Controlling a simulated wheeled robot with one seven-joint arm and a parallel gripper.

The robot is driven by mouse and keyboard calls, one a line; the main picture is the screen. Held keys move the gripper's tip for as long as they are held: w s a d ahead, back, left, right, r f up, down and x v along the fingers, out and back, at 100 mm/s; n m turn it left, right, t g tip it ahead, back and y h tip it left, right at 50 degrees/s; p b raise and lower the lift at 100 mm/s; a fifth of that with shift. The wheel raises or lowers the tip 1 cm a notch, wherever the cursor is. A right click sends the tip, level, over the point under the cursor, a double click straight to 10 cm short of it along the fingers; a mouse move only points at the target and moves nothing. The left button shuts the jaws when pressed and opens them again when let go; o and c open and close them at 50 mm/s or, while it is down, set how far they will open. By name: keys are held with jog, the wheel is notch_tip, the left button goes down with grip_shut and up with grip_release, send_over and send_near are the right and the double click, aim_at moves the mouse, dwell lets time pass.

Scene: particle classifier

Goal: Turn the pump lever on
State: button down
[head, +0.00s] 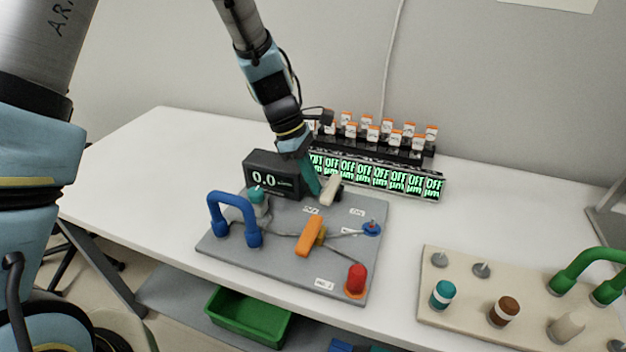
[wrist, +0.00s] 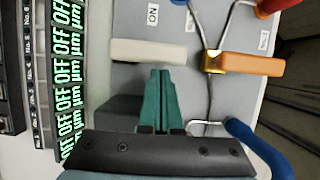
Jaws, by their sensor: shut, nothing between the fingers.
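The pump lever appears to be the white lever (head: 330,189) at the back of the grey board (head: 215,245), by two small labels. In the wrist view the white lever (wrist: 152,51) lies crosswise, with an ON label (wrist: 153,14) beyond it. My gripper (head: 317,188) has teal fingers pressed together, empty, just left of the white lever in the head view. In the wrist view the gripper's tips (wrist: 160,72) end right beside the lever's near side; I cannot tell whether they touch it. The other label (head: 311,210) is too small to read surely.
An orange lever (head: 311,235), a blue handle (head: 233,212) and a red knob (head: 356,278) stand on the board. A black display (head: 272,174) reads 0.0. A row of OFF displays (head: 376,172) stands behind. A beige board (head: 455,310) lies to the right.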

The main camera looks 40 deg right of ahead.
aim_at(332, 194)
jog(key=shift+s+n, duration=0.45)
jog(key=shift+n, duration=0.25)
jog(key=s+n, duration=0.1)
jog(key=n+t+h, duration=0.1)
jog(key=n, duration=0.1)
jog(key=shift+s+d+p, duration=0.15)
jog(key=shift+s+p, duration=0.2)
jog(key=n, duration=0.1)
jog(key=s+n+t, duration=0.1)
jog(key=shift+s+d+n+h, duration=0.2)
jog(key=shift+d+n+h, duration=0.2)
jog(key=n, duration=0.1)
jog(key=s+d+n+t, duration=0.1)
jog(key=shift+n+p, duration=0.35)
jog(key=shift+n, duration=0.05)
jog(key=d+n, duration=0.1)
jog(key=s+n+t, duration=0.1)
jog(key=n, duration=0.1)
jog(key=shift+s+d, duration=0.1)
jog(key=shift+d, duration=0.25)
jog(key=shift+s+d+n+t+y+p, duration=0.15)
jog(key=shift+d+n+t+p, duration=0.35)
jog(key=shift+n, duration=0.85)
jog(key=shift+s+d+n+t+y+p, duration=0.15)
jog(key=shift+d+n+t, duration=0.6)
jog(key=shift+n, duration=0.6)
jog(key=shift+d, duration=0.1)
jog(key=shift+w, duration=0.1)
